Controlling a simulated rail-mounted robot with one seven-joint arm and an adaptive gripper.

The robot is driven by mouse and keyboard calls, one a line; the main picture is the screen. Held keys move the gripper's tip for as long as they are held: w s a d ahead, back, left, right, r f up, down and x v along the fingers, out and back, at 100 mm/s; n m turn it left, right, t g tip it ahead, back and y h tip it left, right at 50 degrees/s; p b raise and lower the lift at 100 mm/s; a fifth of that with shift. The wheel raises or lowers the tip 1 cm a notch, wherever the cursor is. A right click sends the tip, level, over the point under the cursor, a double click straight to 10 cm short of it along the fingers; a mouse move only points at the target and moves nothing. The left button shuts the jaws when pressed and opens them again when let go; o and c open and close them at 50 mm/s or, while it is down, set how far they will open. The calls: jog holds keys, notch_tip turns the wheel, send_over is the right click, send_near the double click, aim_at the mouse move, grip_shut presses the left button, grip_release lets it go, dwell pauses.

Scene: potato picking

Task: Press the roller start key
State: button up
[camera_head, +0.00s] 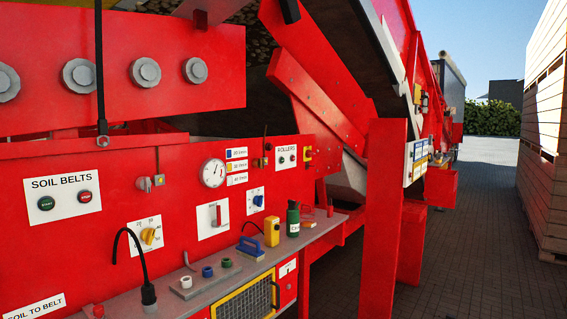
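The white ROLLERS panel (286,164) is on the upper right of the red control front, under a ROLLERS label (287,135). It carries two small round keys: a dark one at left (281,159) and a red one at right (293,157). Their lettering is too small to read. A larger SOIL BELTS panel (64,215) at the left has a green START key (46,203) and a red STOP key (85,197). My gripper is not in view.
A grey ledge (215,289) below holds a yellow box (272,231), a green bottle (293,219), a blue-handled brush (250,248) and a black cable end (148,296). A red post (382,215) stands right of the panel. Paving (480,225) is clear before stacked crates (545,130).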

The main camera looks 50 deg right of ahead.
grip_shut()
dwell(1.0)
